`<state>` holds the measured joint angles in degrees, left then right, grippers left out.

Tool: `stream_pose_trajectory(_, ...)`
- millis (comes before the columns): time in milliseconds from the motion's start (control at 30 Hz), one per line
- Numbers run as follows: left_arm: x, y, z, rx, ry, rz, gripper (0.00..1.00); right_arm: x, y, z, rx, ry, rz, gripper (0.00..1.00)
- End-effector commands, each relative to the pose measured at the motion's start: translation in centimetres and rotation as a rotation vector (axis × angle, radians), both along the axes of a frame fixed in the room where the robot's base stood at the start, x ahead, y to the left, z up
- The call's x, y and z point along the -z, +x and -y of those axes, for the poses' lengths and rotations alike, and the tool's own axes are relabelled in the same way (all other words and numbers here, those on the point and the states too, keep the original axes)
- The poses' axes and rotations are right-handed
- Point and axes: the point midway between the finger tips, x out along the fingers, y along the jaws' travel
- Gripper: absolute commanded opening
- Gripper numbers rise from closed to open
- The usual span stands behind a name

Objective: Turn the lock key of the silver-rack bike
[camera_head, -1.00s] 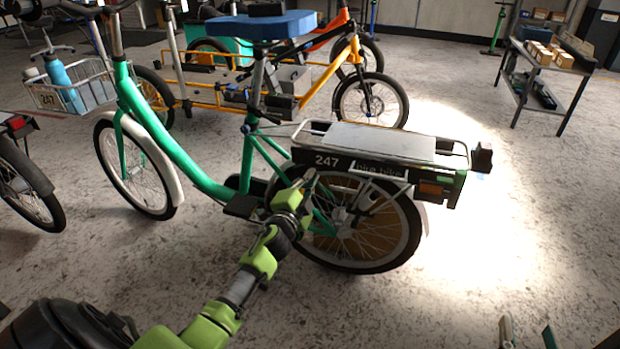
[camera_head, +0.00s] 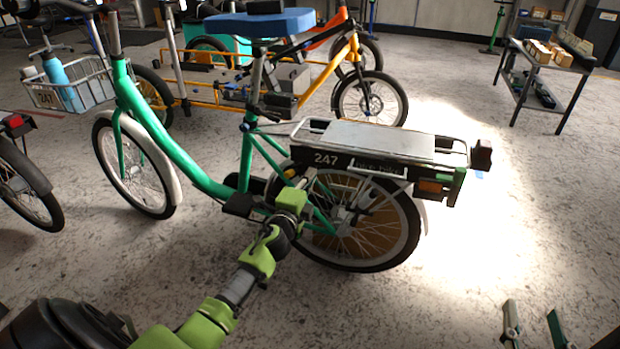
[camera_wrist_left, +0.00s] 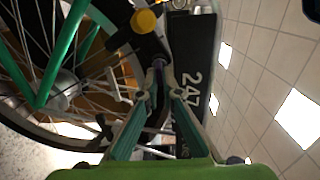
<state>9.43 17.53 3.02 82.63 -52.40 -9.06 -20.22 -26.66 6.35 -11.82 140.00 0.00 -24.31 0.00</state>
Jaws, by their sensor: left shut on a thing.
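The green-framed bike (camera_head: 175,152) with the silver rack (camera_head: 380,142) and number 247 stands in the middle of the head view. My left gripper (camera_head: 308,178) is beside its rear wheel, just below the rack's front end. In the left wrist view my left gripper (camera_wrist_left: 160,80) has its fingertips shut on a small dark piece at the lock, apparently the lock key (camera_wrist_left: 158,64). The fingers mostly hide it, and its turn angle is hard to tell. My right gripper (camera_head: 532,312) shows at the bottom right, fingers apart and empty.
A yellow cargo bike (camera_head: 320,85) stands behind the green bike. Another bike's rear wheel (camera_head: 25,190) is at the left edge. A dark trolley with boxes (camera_head: 545,75) stands at the back right.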

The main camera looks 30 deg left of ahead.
Motion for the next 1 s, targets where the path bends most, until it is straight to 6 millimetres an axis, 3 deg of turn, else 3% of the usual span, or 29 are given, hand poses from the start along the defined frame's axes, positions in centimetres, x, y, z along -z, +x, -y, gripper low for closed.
stream_pose_trajectory(267, 0.2, 0.0, 0.1, 0.002, 0.002, -0.004, 0.0, 0.3, -0.1, 0.1, 0.002, -0.001, -0.008, 0.4)
stream_pose_trajectory(333, 0.2, 0.0, 0.1, 0.002, 0.002, -0.004, 0.18, 0.4, -0.2, 0.1, 0.002, -0.001, -0.011, 0.4)
stream_pose_trajectory(367, 0.2, 0.0, 0.1, 0.002, 0.002, -0.004, 0.22, 0.5, -0.2, 0.1, 0.002, -0.001, -0.012, 0.4)
stream_pose_trajectory(767, 0.1, -0.3, 0.1, 0.001, 0.001, -0.002, 0.22, 0.6, -0.1, 0.2, 0.004, -0.004, -0.015, 0.4)
stream_pose_trajectory(1000, 0.2, -3.4, 0.8, 0.001, 0.0, -0.003, 0.22, 0.5, -0.1, 0.1, 0.003, -0.002, -0.013, 0.4)
